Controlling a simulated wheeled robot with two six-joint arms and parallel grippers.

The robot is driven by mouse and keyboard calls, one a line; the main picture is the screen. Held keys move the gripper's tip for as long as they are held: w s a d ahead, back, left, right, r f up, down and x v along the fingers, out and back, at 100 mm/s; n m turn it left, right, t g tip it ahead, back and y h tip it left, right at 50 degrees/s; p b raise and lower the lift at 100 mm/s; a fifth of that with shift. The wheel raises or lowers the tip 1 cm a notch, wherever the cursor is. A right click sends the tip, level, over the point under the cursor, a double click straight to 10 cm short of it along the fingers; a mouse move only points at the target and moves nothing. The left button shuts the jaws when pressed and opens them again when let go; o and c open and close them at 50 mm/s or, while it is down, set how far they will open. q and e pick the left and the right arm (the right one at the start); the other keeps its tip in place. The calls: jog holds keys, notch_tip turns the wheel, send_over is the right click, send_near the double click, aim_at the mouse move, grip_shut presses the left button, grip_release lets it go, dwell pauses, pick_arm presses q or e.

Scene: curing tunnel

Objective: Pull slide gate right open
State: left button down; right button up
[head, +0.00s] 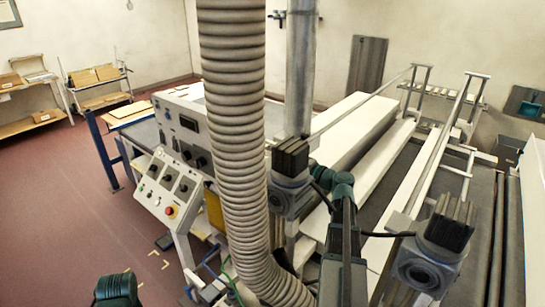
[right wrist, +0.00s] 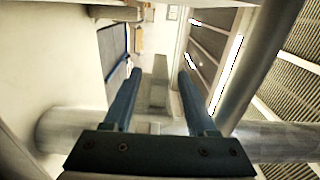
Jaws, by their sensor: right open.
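My right gripper (right wrist: 157,82) is open in the right wrist view, with its two blue fingers apart. A narrow grey bar (right wrist: 157,95) shows in the gap between the fingers; I cannot tell whether it is part of the right slide gate or how far off it is. In the head view my right arm, dark with teal joints, reaches up beside the ribbed hose (head: 232,110); I cannot make out its fingers there. No slide gate can be named with certainty in either view. My left gripper is out of view; only a teal arm part shows at the bottom left.
A vertical metal duct (head: 300,70) stands behind the hose. A grey unit with a dark finned block (head: 440,240) sits at right. A sloped control panel (head: 172,188) stands left of the hose. Long white covers (head: 352,130) and rails run to the back. The left floor is mostly clear.

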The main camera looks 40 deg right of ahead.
jog(key=v, duration=0.8)
jog(key=shift+s, duration=0.35)
jog(key=shift+d, duration=0.1)
